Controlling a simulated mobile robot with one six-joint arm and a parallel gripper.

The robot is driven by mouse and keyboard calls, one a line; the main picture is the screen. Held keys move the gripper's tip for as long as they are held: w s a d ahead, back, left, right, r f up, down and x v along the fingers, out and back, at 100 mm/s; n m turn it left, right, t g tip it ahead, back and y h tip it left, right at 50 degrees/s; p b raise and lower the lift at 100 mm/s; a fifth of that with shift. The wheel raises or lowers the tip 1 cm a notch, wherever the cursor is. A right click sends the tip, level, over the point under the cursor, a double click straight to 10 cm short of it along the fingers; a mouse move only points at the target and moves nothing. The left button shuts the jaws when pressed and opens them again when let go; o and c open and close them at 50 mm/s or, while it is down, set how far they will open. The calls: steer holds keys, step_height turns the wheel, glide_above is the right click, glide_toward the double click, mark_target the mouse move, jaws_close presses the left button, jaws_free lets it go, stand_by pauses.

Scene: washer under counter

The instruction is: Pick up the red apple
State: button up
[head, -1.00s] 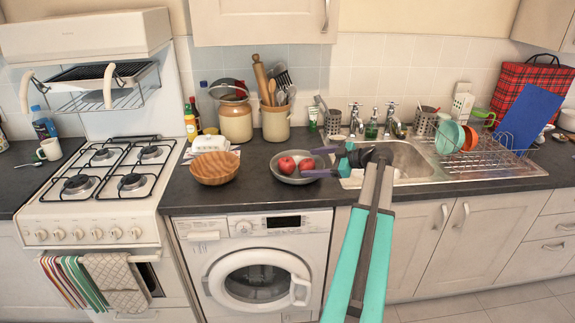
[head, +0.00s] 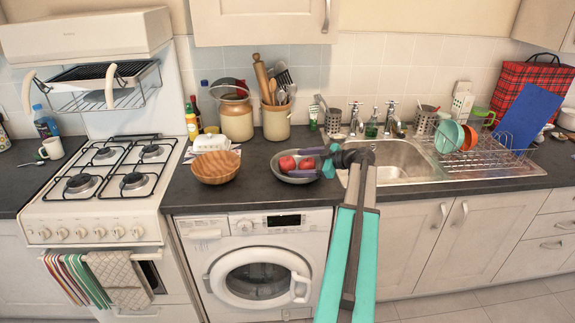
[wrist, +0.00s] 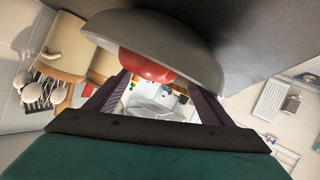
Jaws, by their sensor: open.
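A red apple (head: 287,163) sits in a grey bowl (head: 272,171) on the dark counter, above the washer. A second red, round fruit (head: 306,163) lies beside it, at the bowl's right side. My gripper (head: 307,162) is open at the right side of the bowl, its purple-grey fingers on either side of the right-hand fruit. In the wrist view a red fruit (wrist: 146,66) shows just beyond and between the spread fingertips (wrist: 160,82), with the bowl (wrist: 170,35) around it. I cannot tell whether any finger touches it.
A wooden bowl (head: 216,167) stands to the left on the counter. A sink (head: 390,158) with taps lies to the right. Counter between the two bowls is clear.

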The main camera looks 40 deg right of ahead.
mark_target(293, 162)
steer(key=shift+p+x, duration=0.45)
steer(key=shift+x, duration=1.25)
steer(key=shift+c, duration=0.4)
steer(key=c, duration=1.1)
steer(key=shift+c, duration=0.2)
steer(key=shift+r, duration=0.15)
step_height(293, 162, up, 10)
steer(key=b, duration=0.3)
